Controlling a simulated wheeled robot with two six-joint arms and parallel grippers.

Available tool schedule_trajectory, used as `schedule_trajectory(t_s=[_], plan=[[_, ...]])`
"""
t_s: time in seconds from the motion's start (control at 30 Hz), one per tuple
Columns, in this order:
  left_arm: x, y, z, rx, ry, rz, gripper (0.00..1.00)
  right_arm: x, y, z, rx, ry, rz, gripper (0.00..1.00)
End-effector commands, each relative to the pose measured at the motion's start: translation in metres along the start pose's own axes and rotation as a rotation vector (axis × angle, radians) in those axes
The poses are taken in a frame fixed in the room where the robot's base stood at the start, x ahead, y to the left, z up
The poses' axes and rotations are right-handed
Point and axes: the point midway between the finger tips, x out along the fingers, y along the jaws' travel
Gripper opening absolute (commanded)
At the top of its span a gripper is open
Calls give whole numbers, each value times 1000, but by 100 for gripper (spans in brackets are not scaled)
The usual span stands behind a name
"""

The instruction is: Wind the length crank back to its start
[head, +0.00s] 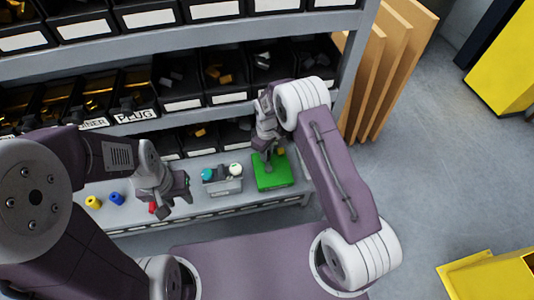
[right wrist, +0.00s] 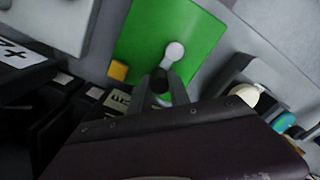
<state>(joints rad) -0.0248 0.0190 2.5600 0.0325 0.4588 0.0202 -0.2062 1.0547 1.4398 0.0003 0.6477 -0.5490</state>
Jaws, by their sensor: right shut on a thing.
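The green plate (head: 272,181) lies on the bench's right part, and it fills the top of the right wrist view (right wrist: 150,35). A light grey crank arm with a round end (right wrist: 174,50) sits on it. My right gripper (head: 267,152) is over the green plate. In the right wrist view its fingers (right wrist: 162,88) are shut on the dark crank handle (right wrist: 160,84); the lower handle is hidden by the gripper. My left gripper (head: 177,205) is open and empty above the bench, near a red piece (head: 153,208).
A grey holder (head: 222,187) with a teal ball (head: 207,174) and a white ball (head: 235,169) stands left of the plate. A yellow block (right wrist: 118,70) is at the plate's edge. Yellow (head: 93,202) and blue (head: 116,198) pieces lie further left. Part bins (head: 183,103) hang behind.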

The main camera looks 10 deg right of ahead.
Motion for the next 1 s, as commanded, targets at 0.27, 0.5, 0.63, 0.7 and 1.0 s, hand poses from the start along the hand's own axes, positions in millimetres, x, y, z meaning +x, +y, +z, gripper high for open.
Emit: schedule_trajectory(t_s=[0.27, 0.5, 0.63, 0.7, 1.0], plan=[[0, 0, 0, 0, 0, 0, 36, -2, 1, -1, -2, 3, 2, 0], [0, 0, 0, 0, 0, 0, 36, -2, 1, -1, -1, 2, 2, 45], [0, 0, 0, 0, 0, 0, 36, -1, 0, 0, -1, 1, 1, 45], [0, 0, 0, 0, 0, 0, 36, -1, 0, 0, 0, 1, 1, 45], [18, 0, 2, 0, 0, 0, 36, -52, 1, -1, 0, 7, 5, 45]])
